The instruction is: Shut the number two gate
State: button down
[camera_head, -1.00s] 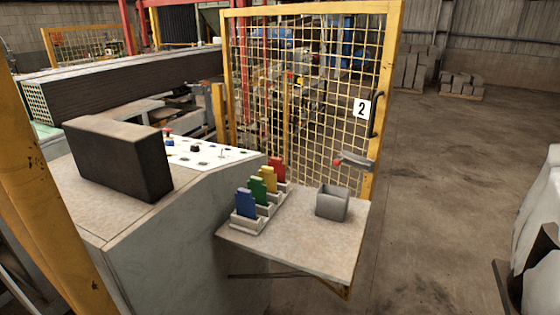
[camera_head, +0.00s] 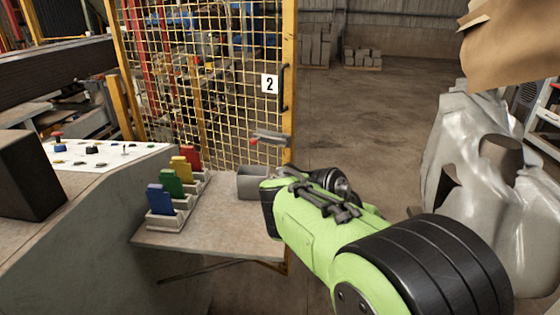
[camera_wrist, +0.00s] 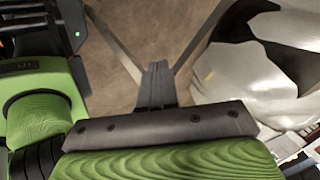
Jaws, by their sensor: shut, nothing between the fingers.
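The gate (camera_head: 215,82) is a yellow frame with wire mesh, standing left of centre in the head view. A white plate with a black 2 (camera_head: 269,83) is on its right side. A dark pull handle (camera_head: 284,88) is on the right upright, and a grey latch with a red tip (camera_head: 268,139) is lower down. No post shows against this handle edge; open floor lies beyond it. My gripper (camera_wrist: 157,72) is shut and empty in the wrist view, above bare floor. In the head view my green arm hides it, so its distance from the gate is unclear.
A shelf (camera_head: 215,232) by the gate bears a grey open box (camera_head: 252,183) and a rack with blue, green, yellow and red tags (camera_head: 172,182). A control console (camera_head: 100,150) is left. A grey-wrapped bulk (camera_head: 475,165) stands right.

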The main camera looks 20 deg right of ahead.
aim_at(288, 71)
jog(key=i+l+u, duration=0.25)
jog(key=u, duration=0.25)
jog(key=i+l+u, duration=0.5)
jog(key=l+u, duration=0.85)
jog(key=l, duration=0.2)
jog(key=l+u, duration=0.45)
jog(key=k+l, duration=0.05)
